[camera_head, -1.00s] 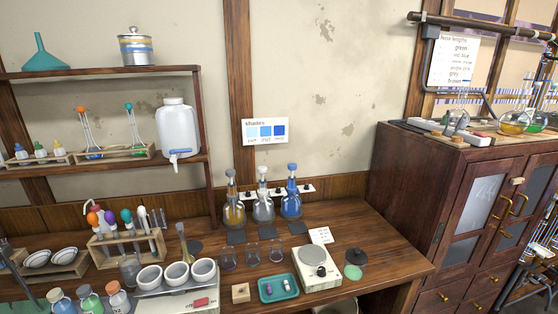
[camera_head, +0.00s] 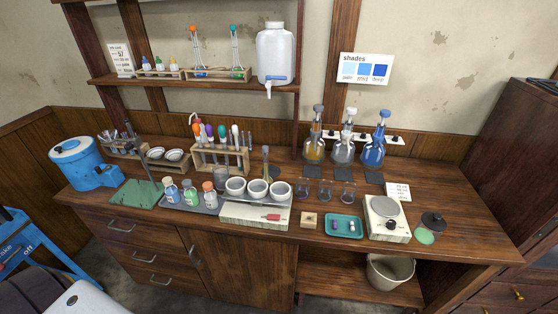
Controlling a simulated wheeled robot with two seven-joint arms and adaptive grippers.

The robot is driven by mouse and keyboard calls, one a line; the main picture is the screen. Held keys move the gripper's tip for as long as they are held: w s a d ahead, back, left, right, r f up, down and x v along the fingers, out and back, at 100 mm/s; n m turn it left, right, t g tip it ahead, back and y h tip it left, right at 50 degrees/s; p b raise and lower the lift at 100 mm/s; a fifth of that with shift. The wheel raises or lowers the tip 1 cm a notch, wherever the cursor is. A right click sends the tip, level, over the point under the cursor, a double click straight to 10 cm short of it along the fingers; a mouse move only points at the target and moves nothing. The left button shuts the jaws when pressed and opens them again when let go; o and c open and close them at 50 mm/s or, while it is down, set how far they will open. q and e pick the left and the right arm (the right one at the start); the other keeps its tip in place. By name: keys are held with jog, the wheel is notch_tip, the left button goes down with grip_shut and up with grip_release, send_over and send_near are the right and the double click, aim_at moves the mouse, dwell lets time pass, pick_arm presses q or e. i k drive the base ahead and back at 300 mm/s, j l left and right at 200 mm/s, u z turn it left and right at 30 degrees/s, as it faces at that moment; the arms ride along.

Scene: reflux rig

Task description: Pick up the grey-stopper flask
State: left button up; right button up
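A blue flask with a blue stopper (camera_head: 374,151) is at the right end of the row. Neither of my grippers shows in the view.
Small beakers (camera_head: 325,189) stand in front of the flasks. A teal tray (camera_head: 344,227), a hotplate (camera_head: 387,218) and white bowls (camera_head: 236,187) are nearer the front edge. A test-tube rack (camera_head: 222,160) stands left. A shelf (camera_head: 200,86) overhangs the bench's left part.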

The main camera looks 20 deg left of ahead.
aim_at(266, 177)
jog(key=i+l+u, duration=0.3)
jog(key=l+u, duration=0.2)
jog(key=l, duration=1.05)
jog(key=l+u, duration=0.5)
jog(key=l, duration=1.05)
